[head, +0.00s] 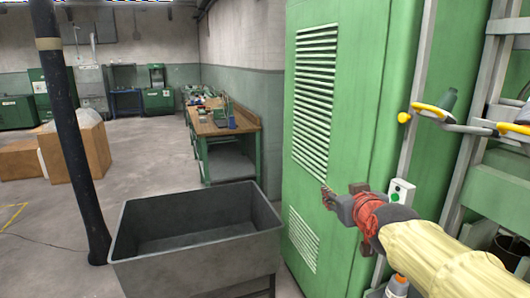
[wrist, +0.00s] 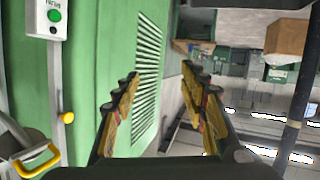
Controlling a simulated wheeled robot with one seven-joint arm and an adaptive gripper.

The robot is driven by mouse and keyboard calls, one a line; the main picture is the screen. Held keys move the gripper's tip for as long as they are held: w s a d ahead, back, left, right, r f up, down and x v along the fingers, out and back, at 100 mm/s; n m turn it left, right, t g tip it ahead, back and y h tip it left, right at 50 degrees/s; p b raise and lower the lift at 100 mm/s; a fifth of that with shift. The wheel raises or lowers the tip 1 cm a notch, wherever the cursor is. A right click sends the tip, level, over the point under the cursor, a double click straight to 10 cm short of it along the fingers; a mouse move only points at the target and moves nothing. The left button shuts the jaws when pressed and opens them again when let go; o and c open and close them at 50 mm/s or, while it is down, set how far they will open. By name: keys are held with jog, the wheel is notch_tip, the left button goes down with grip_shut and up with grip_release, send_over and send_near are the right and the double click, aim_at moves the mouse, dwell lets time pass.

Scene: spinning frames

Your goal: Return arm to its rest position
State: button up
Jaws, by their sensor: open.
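My gripper (head: 331,197) is at the end of my arm in the head view, in front of the green cabinet (head: 345,110) and above and right of the grey bin. It points away from me, and its fingers are small there. In the wrist view my gripper (wrist: 160,74) shows two dark fingers with worn yellow pads, spread apart. Nothing is between them. The louvred cabinet side (wrist: 149,75) shows behind them.
An empty grey bin (head: 200,262) stands front centre, beside a dark pole (head: 70,130). A control box with a green button (head: 401,193) and a yellow handle (head: 430,109) are close to my arm at right. A workbench (head: 225,125) stands behind; cardboard boxes (head: 85,150) are left. Floor between is open.

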jog(key=s+f+g, duration=0.3)
jog(key=s+f, duration=0.3)
jog(key=s, duration=0.4)
jog(key=s+f+m+g, duration=0.1)
jog(key=s+f+g, duration=0.2)
jog(key=s+f, duration=0.3)
jog(key=s+f+g, duration=0.2)
jog(key=s+f, duration=0.5)
jog(key=s, duration=0.8)
jog(key=shift+s+m+g+p, duration=0.25)
jog(key=shift+m+g+p, duration=0.1)
jog(key=shift+m+g, duration=0.05)
jog(key=shift+c, duration=0.4)
